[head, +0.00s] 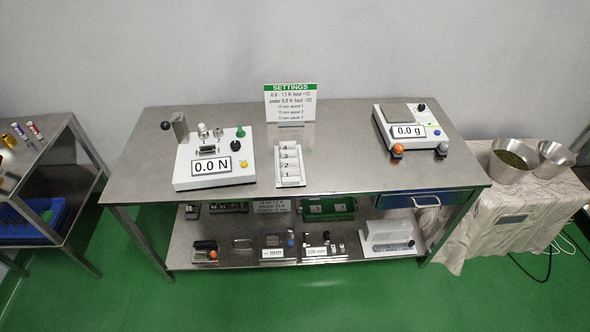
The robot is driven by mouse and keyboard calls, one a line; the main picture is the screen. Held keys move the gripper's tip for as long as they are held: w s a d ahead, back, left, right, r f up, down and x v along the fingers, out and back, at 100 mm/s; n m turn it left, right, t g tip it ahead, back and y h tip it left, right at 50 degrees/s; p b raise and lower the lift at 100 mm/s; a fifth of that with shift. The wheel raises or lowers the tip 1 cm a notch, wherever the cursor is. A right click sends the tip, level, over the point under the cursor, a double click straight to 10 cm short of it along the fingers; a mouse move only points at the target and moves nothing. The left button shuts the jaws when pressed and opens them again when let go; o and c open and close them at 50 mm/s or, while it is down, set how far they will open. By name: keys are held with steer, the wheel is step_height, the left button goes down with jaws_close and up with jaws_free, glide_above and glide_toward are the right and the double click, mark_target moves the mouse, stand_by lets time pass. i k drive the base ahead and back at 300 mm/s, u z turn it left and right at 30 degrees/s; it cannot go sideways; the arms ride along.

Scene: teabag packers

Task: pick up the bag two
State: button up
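A white stepped holder (290,181) stands in the middle of the steel table. Its slots are marked 1 to 4, with 1 nearest the front edge and 4 at the back. The slot marked 2 (286,174) is second from the front. Pale flat pieces seem to lie in the slots, but they are too small to tell as teabags. My gripper is not in view.
A force tester (215,172) reading 0.0 N stands left of the holder. A scale (405,115) reading 0.0 g stands at the right. A settings sign (291,103) stands behind the holder. The steel tabletop (340,160) is clear between holder and scale.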

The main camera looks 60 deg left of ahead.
mark_target(289, 162)
steer(key=z, duration=0.1)
steer(key=k, duration=1.2)
steer(key=u, duration=2.45)
steer(key=i, duration=0.4)
steer(key=z, duration=0.2)
